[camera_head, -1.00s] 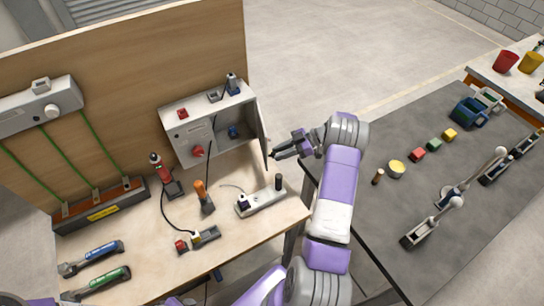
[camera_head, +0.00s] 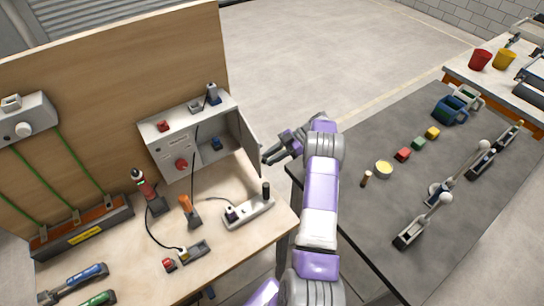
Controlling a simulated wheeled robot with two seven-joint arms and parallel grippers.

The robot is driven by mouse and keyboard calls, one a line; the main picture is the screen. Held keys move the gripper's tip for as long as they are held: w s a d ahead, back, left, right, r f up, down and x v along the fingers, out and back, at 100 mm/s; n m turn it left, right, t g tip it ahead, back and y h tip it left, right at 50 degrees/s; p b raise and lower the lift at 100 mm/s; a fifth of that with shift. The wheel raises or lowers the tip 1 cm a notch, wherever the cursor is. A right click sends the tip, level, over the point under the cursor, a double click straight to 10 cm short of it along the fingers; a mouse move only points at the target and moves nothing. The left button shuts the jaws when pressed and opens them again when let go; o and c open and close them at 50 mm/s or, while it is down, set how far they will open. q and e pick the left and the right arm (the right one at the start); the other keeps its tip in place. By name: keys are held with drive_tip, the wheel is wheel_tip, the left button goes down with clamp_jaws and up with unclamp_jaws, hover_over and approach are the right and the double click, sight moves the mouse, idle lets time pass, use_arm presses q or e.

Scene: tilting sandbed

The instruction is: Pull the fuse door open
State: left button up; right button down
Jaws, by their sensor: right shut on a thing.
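The fuse door (camera_head: 246,137) is a thin grey panel on the right side of the grey fuse box (camera_head: 171,155). It stands swung out from the box, and the box's right compartment is open, with a blue part (camera_head: 216,143) visible inside. My right gripper (camera_head: 266,158) is at the door's free edge, near its lower corner, and is shut on the door; the fingertips are small and the exact contact is hard to see. My left gripper is not in view.
A white socket strip (camera_head: 248,212) lies on the wooden bench below the door. An orange-handled tool (camera_head: 188,209) and a red tool (camera_head: 144,187) stand left of it. The grey table (camera_head: 335,210) on the right carries coloured blocks and levers. Open floor lies behind.

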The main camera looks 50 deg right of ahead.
drive_tip(key=c, duration=0.9)
unclamp_jaws()
drive_tip(key=shift+v, duration=3.75)
